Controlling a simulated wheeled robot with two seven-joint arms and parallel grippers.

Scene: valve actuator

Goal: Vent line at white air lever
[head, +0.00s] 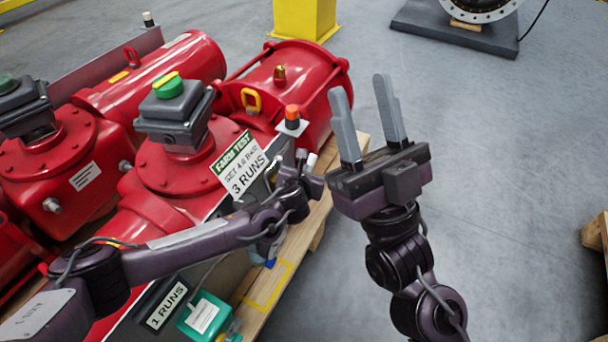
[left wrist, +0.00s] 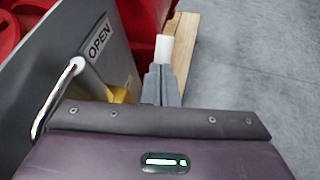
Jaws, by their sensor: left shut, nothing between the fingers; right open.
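A small white piece (left wrist: 164,48), which looks like the white air lever, stands just beyond the fingertips of my left gripper in the left wrist view. A white tip (head: 311,160) shows beside that gripper in the head view. My left gripper (head: 308,178) is shut and empty at the panel's side; it also shows in the left wrist view (left wrist: 161,80). I cannot tell whether its fingertips touch the white piece. An OPEN label (left wrist: 100,40) is on the grey panel to its left. My right gripper (head: 366,110) is open, empty and raised over the floor.
Red actuators (head: 165,170) fill the left on a wooden pallet (head: 318,215). A green box (head: 205,315) sits low in front.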

